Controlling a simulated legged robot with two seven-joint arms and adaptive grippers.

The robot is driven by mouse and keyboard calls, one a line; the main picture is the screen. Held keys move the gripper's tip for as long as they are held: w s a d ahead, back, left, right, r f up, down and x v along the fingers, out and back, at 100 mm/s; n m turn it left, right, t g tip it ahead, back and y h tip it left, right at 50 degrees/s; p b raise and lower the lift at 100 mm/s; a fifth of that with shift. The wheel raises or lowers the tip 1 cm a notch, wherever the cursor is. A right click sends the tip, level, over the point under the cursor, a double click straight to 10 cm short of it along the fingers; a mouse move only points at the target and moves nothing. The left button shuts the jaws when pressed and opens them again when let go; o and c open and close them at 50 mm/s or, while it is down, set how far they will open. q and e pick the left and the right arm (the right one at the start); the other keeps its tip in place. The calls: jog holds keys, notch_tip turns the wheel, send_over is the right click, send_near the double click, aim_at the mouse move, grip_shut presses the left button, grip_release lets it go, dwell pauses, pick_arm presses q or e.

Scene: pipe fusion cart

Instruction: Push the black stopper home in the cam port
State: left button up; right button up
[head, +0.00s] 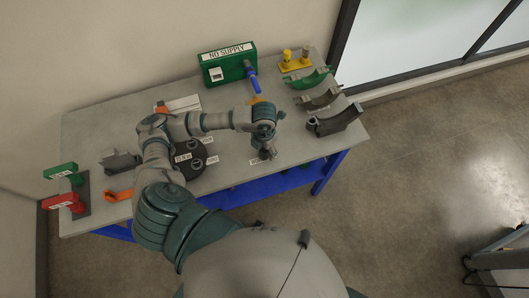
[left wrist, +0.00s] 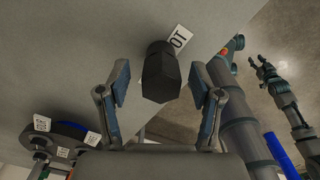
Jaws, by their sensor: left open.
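The black stopper (left wrist: 160,72) stands on the table between the two fingers of my left gripper (left wrist: 160,85) in the left wrist view. The fingers are open, with a gap on each side of it. In the head view my left gripper (head: 265,151) points down near the table's front edge and mostly hides the stopper. The dark round block with labelled ports (head: 188,172) lies to its left, partly behind my arm. I cannot read which port is the cam port. My right gripper (left wrist: 264,66) shows small at the upper right of the left wrist view, away from the table.
A white label (left wrist: 180,40) lies by the stopper. A green box marked NO SUPPLY (head: 228,62) stands at the back. Curved saddles (head: 335,120) line the right end. Red and green blocks (head: 62,201) and an orange piece (head: 118,195) are at left.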

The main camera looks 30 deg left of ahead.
pick_arm(q)
jog(key=shift+r, duration=0.1)
grip_shut()
pick_arm(e)
jog(key=shift+s+d, duration=0.2)
jog(key=shift+s, duration=0.4)
pick_arm(q)
jog(key=shift+r, duration=0.1)
pick_arm(e)
jog(key=shift+r, duration=0.1)
pick_arm(q)
jog(key=shift+r+p, duration=0.55)
jog(key=shift+r, duration=0.1)
jog(key=shift+r+p, duration=1.1)
jog(key=shift+r, duration=0.65)
pick_arm(e)
jog(key=shift+w+a+r, duration=0.1)
jog(key=shift+w+r, duration=0.1)
jog(key=shift+r, duration=0.6)
jog(key=shift+w+a+r, duration=0.1)
jog(key=shift+w+r, duration=0.05)
jog(key=shift+r, duration=0.6)
